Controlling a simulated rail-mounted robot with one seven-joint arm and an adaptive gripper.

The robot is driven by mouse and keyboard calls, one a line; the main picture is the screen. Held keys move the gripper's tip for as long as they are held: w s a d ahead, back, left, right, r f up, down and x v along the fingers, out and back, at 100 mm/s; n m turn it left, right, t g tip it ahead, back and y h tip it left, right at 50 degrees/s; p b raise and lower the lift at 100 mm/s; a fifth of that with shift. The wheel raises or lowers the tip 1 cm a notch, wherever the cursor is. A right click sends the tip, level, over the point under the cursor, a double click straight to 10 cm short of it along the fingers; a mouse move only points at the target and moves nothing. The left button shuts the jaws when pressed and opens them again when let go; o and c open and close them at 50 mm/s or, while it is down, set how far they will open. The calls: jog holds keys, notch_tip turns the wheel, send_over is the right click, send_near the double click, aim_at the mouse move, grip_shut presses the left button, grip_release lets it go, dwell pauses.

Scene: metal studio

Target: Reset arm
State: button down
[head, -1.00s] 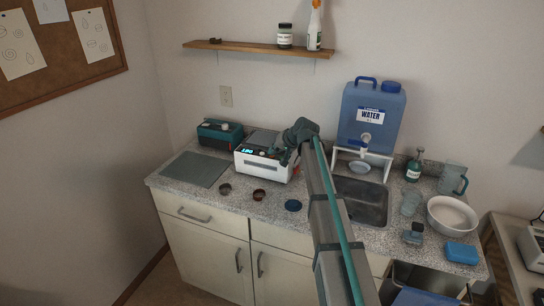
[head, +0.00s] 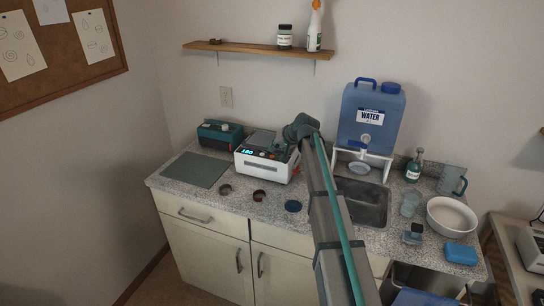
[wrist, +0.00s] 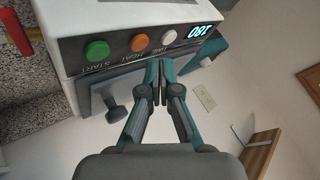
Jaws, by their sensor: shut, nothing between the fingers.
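My gripper (wrist: 159,82) is shut and empty, with its fingertips together in the wrist view. They are close to the front of the white heating machine (wrist: 110,25), below its orange and white buttons in that picture; I cannot tell whether they touch it. The machine has green, orange and white buttons and a lit blue display reading 180. In the head view the white machine (head: 262,168) stands on the counter, and my arm reaches in from the lower right to its right side. There my wrist mostly hides the gripper.
A grey mat (head: 195,170) and a teal device (head: 219,134) are at the left. The water tank (head: 370,115) stands behind the sink (head: 362,205). A white bowl (head: 452,218) is at the right. A shelf (head: 258,47) hangs above.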

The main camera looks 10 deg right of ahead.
aim_at(273, 156)
jog(key=shift+r+p, duration=0.85)
jog(key=shift+r, duration=1.8)
